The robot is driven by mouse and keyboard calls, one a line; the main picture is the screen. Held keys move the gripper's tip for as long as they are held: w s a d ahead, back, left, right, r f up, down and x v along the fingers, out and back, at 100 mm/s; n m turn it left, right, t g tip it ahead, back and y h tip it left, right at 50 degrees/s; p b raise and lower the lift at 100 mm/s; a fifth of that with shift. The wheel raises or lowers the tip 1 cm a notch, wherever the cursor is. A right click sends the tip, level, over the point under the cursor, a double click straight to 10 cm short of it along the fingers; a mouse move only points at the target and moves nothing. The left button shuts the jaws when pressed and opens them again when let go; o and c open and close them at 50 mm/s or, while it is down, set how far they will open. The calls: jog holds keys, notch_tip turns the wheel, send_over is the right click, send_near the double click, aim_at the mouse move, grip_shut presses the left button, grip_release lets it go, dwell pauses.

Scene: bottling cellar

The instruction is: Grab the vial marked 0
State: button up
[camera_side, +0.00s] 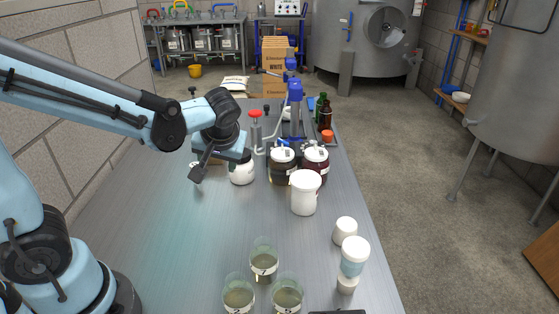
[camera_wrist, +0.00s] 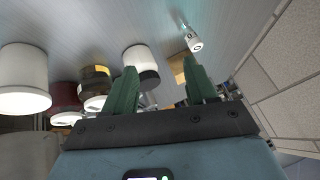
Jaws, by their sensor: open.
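A small vial (camera_wrist: 194,42) with a clear body and a white label stands or lies on the table in the wrist view, beyond my fingertips. Its label carries a dark round mark that looks like a 0. In the side view I cannot make it out clearly; my gripper may hide it. My gripper (camera_wrist: 163,82) is open, with two green fingers apart and nothing held between them. In the side view my gripper (camera_side: 202,165) is low over the table, left of a white jar (camera_side: 242,170).
Dark jars (camera_side: 283,164) and a white tub (camera_side: 305,194) stand to the right. Several glass containers (camera_side: 264,262) with numbered labels stand at the front, beside a stacked pale-blue cup (camera_side: 353,258). A brick wall (camera_wrist: 285,85) runs close on one side. The table's left middle is clear.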

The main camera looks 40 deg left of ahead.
jog(key=a+f+n+g+y, duration=0.1)
jog(key=a+f+n+y, duration=0.1)
jog(key=a+f+n, duration=0.1)
jog(key=a+f+n+g+y, duration=0.2)
jog(key=a+f+n, duration=0.1)
jog(key=a+n, duration=0.2)
jog(key=w+a+f+n+g+y, duration=0.1)
jog(key=a+f+n+y, duration=0.1)
jog(key=a, duration=0.3)
jog(key=shift+a+f+n+y, duration=0.4)
jog(key=shift+n+y, duration=0.2)
jog(key=shift+n, duration=0.3)
jog(key=c, duration=1)
jog(key=shift+r, duration=0.2)
